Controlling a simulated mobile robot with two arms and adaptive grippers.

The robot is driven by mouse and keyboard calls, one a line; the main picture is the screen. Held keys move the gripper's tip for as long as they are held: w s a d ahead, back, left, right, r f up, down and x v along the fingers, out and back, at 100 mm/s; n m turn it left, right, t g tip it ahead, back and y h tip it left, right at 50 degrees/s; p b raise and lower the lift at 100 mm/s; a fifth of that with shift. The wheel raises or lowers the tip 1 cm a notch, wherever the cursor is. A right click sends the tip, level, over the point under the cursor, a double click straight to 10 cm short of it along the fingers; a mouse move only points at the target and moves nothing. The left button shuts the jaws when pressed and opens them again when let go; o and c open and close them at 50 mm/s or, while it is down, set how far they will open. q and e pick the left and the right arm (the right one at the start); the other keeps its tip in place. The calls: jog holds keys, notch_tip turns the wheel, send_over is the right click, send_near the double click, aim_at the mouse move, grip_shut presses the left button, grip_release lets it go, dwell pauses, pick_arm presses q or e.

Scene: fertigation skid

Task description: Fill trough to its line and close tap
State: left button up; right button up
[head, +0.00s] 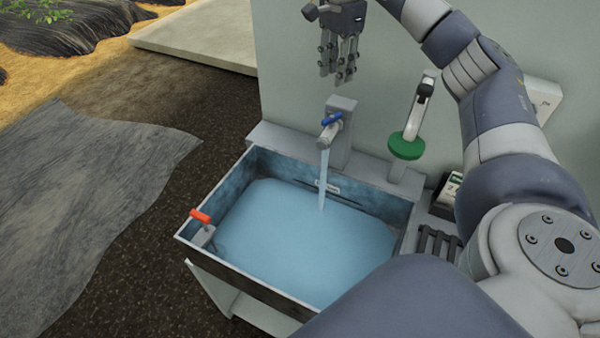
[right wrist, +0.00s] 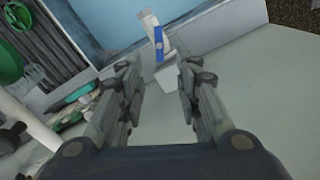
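The trough (head: 385,205) holds a broad sheet of blue water (head: 290,240). The tap (head: 340,108) stands behind its back wall, with a blue lever (head: 331,119), and a stream of water (head: 323,180) falls from its spout. My right gripper (head: 336,78) is open and empty above the tap, fingers down. In the right wrist view the blue lever (right wrist: 159,45) shows beyond the gap between the fingers (right wrist: 160,85), untouched. My left gripper is out of view.
A red-handled valve (head: 200,216) is at the trough's left wall. A green disc (head: 405,146) on a grey fitting stands right of the tap, with a slatted dark rack (head: 438,243) nearby. A pale wall (head: 290,70) rises behind. Open ground lies left.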

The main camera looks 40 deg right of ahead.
dwell(0.6)
jog(key=y+b, duration=0.1)
jog(key=y, duration=0.3)
send_near(333, 116)
jog(key=shift+y, duration=0.3)
jog(key=p+x, duration=0.2)
jog(key=x, duration=0.4)
jog(key=shift+f, duration=0.35)
jog(key=shift+a+f, duration=0.25)
jog(key=shift+f, duration=0.4)
grip_shut()
